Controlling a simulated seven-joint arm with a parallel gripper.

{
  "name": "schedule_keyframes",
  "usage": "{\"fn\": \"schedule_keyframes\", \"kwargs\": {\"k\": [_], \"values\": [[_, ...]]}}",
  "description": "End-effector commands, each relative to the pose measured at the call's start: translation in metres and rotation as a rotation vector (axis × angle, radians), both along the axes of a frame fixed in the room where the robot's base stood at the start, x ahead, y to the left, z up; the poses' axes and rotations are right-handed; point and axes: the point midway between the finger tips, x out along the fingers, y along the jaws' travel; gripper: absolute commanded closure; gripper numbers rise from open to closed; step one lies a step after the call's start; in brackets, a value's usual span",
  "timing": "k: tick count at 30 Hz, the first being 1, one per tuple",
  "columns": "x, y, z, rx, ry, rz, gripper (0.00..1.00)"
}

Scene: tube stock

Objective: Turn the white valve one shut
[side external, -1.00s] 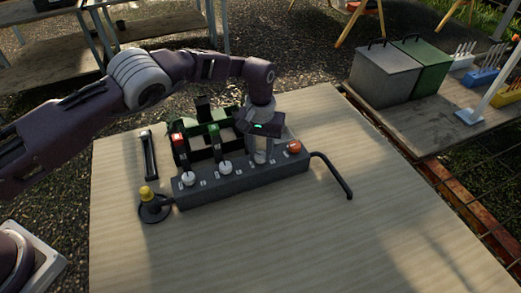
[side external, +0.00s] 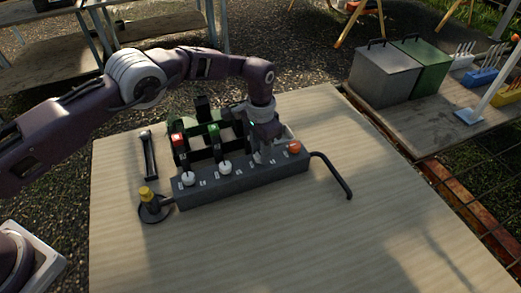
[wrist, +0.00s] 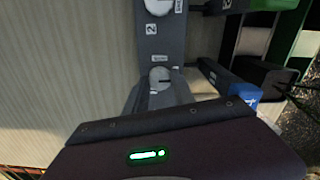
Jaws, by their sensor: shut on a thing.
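A dark grey valve block (side external: 240,181) lies on the table with white round knobs and an orange one along its top. My gripper (side external: 260,153) points down over the white knob (side external: 258,159) beside the orange knob and is shut on it. Fingers and body hide most of this knob. Two other white knobs, the middle one (side external: 225,168) and the left one (side external: 189,179), stand free. I cannot read which knob is number one.
The orange knob (side external: 294,147) stands close on the right of my gripper. A black bent pipe (side external: 335,172) leaves the block's right end. A yellow-topped fitting (side external: 147,195) is at the left end. A rack with red and green parts (side external: 196,145) stands behind. The front table is clear.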

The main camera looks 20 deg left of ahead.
Motion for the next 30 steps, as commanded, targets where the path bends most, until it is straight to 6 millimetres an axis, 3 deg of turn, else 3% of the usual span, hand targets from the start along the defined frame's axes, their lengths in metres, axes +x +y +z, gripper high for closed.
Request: {"fn": "schedule_keyframes", "kwargs": {"k": [19, 20, 22, 30], "values": [[0.0010, -0.0001, 0.0011, -0.001, -0.003, -0.042, 1.00], [0.0010, -0.0001, 0.0010, -0.001, -0.003, -0.042, 0.64], [0.0008, -0.0002, 0.0009, -0.001, -0.003, -0.042, 0.50], [0.0003, -0.0001, 0.0004, -0.001, -0.001, -0.041, 0.48]]}}
